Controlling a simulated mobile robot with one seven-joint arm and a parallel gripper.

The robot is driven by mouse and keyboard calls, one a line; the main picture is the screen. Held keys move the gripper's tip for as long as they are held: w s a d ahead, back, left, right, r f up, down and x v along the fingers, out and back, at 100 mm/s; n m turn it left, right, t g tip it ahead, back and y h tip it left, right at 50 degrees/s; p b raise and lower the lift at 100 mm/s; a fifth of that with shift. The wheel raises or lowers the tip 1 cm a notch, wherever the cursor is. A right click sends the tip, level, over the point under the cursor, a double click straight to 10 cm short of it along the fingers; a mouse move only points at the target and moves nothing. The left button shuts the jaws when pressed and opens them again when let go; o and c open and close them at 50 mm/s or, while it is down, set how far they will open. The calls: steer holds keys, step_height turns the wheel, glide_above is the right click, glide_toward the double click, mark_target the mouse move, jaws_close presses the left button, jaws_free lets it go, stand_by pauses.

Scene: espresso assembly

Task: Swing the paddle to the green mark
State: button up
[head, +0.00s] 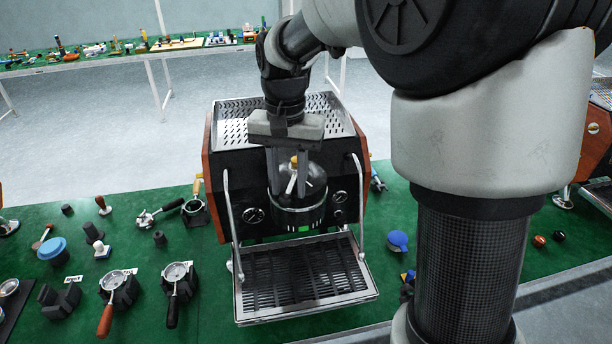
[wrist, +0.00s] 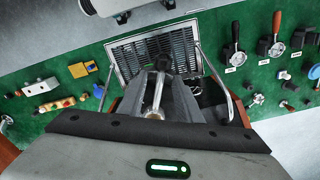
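The espresso machine (head: 335,170) stands on the green table with its round group head (head: 300,212) at the front. The paddle (head: 291,184) is a short metal lever with a light wooden-looking knob, on top of the group head. A green mark (head: 304,229) shows low on the front of the group head. My gripper (head: 288,190) points down over the group head, with one finger on each side of the paddle and a gap between them. In the wrist view the paddle (wrist: 155,92) lies between the spread fingers; contact with either finger cannot be told.
The drip tray (head: 300,278) lies below the group head, with curved metal bars beside it. Portafilters (head: 118,290) on stands and small tools fill the table to the left. A blue-lidded item (head: 398,240) lies to the right.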

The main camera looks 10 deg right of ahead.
step_height(320, 180, up, 16)
steer(key=p, duration=0.1)
steer(key=s+d+f+n+t, duration=0.2)
steer(key=s+d+f, duration=0.1)
steer(key=s, duration=0.6)
steer(key=s+d+f+n+t, duration=0.2)
steer(key=s+f, duration=0.3)
steer(key=s, duration=0.4)
steer(key=shift+s+d+n+t, duration=0.2)
steer(key=shift+d+n+t, duration=0.1)
steer(key=shift+d+t, duration=0.4)
